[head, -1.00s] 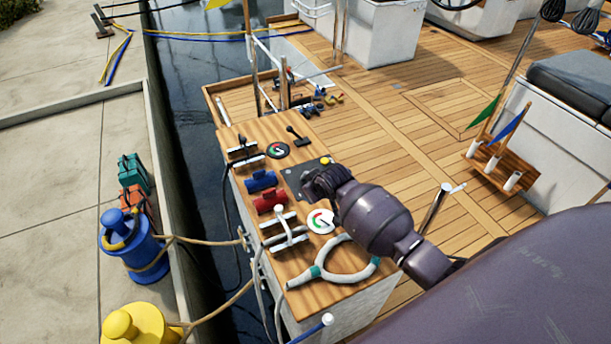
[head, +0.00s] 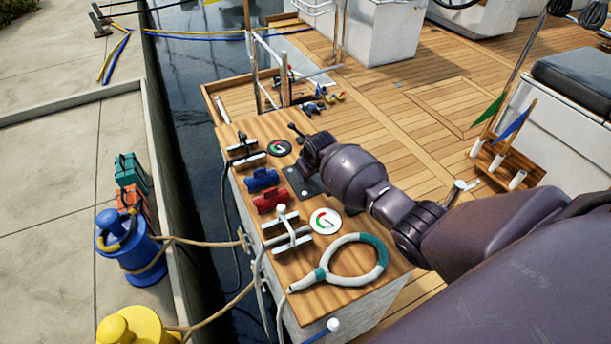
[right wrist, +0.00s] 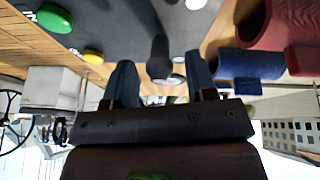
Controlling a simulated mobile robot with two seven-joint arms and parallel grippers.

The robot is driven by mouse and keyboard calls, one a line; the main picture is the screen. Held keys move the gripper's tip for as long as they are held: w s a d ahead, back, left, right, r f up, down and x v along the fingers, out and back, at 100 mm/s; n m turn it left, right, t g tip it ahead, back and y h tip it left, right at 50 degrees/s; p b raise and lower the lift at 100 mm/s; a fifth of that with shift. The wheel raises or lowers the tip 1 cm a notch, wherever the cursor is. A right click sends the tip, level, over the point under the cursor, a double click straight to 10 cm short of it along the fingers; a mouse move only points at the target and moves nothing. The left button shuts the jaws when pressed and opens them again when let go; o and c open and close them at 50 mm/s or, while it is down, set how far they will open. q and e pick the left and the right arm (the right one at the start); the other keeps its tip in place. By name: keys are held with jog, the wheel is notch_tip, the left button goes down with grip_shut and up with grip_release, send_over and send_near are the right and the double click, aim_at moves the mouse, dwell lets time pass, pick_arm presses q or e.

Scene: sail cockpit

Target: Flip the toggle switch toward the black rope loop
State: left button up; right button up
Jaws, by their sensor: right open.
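In the right wrist view, a black lever with a rounded end (right wrist: 160,60), apparently the toggle switch, stands out from a dark grey panel (right wrist: 110,20). My right gripper (right wrist: 160,78) is open, with one finger to each side of the lever; contact cannot be told. In the head view my right gripper (head: 314,152) is over the panel (head: 296,184) and hides the switch. Black rope (head: 241,149) is wound at the far-left cleat on the wooden console top (head: 330,295). My left gripper is out of view.
Blue (head: 262,180) and red (head: 270,200) cylindrical fittings sit left of the panel. A black handle (head: 297,132) lies beyond it. A white-and-teal loop (head: 352,238) lies nearer, by a round gauge (head: 325,221). Yellow (right wrist: 93,57) and green (right wrist: 54,17) buttons are on the panel.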

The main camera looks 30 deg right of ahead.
jog(key=x, duration=0.2)
jog(key=shift+f+b, duration=0.35)
jog(key=shift+b, duration=0.05)
jog(key=shift+w+f, duration=0.2)
jog(key=shift+w, duration=0.05)
jog(key=shift+c, duration=0.4)
jog(key=c, duration=0.8)
